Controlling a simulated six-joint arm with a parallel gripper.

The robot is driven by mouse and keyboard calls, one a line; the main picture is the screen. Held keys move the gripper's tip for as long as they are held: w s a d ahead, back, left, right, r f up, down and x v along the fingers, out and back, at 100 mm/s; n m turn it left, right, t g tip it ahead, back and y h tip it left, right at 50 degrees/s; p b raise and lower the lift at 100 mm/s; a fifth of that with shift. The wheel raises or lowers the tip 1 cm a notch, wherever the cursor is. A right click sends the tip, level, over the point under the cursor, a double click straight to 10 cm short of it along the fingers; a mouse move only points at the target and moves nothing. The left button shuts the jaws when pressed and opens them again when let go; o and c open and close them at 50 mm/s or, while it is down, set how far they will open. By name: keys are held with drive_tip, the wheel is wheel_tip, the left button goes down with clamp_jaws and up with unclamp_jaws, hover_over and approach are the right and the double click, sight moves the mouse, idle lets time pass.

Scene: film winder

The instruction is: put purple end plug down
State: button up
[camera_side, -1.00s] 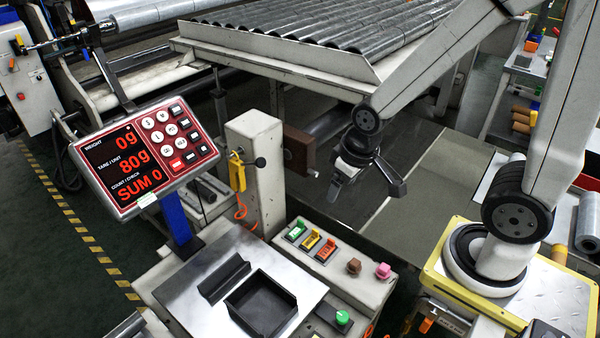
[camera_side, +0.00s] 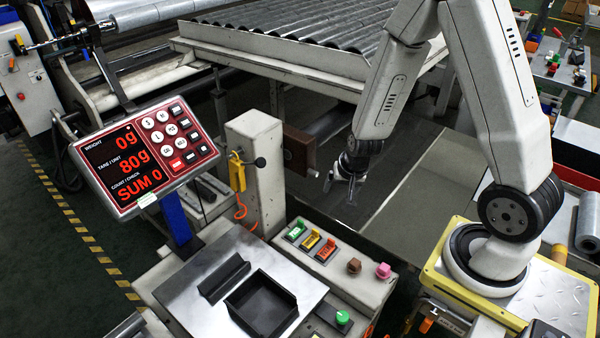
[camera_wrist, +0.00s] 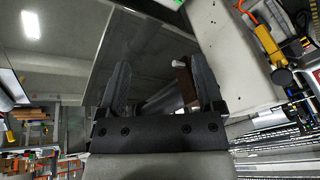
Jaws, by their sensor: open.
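My gripper (camera_side: 352,190) hangs in the air right of the white post, in front of the roller table. In the wrist view my gripper (camera_wrist: 162,72) has its two fingers well apart, with nothing held between them. I see no clearly purple end plug in either view. A small pink plug-like piece (camera_side: 383,270) sits at the right end of the grey control panel, beside a brown one (camera_side: 354,266). My gripper is above and behind both, well clear of them.
A black open tray (camera_side: 244,302) and a black angled holder (camera_side: 222,281) stand on the steel scale plate (camera_side: 185,292); the tray looks empty. The scale display (camera_side: 146,157) reads 0g, 80g and SUM 0. The white post (camera_side: 256,165) with a brown block (camera_side: 299,150) stands near my gripper.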

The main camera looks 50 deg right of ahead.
drive_tip(key=s+d+f+m+g+h, duration=0.35)
drive_tip(key=s+d+f+m, duration=0.6)
drive_tip(key=d+f, duration=0.35)
drive_tip(key=s+f+m+g+h, duration=0.1)
drive_tip(key=s+f+m+g, duration=0.1)
drive_tip(key=s, duration=0.4)
drive_tip(key=s+f+m+g+h, duration=0.1)
drive_tip(key=s+f+m+g, duration=0.2)
drive_tip(key=s, duration=0.4)
drive_tip(key=s+d+f+m+g+h, duration=0.1)
drive_tip(key=s+f+m+g, duration=0.1)
drive_tip(key=s, duration=0.5)
drive_tip(key=shift+f+m+g, duration=0.25)
drive_tip(key=shift+f+g, duration=0.3)
drive_tip(key=shift+f, duration=0.1)
drive_tip(key=shift+s, duration=0.1)
drive_tip(key=shift+x, duration=1.25)
drive_tip(key=shift+d+f, duration=0.1)
drive_tip(key=shift+f, duration=0.05)
drive_tip(key=shift+x, duration=2.45)
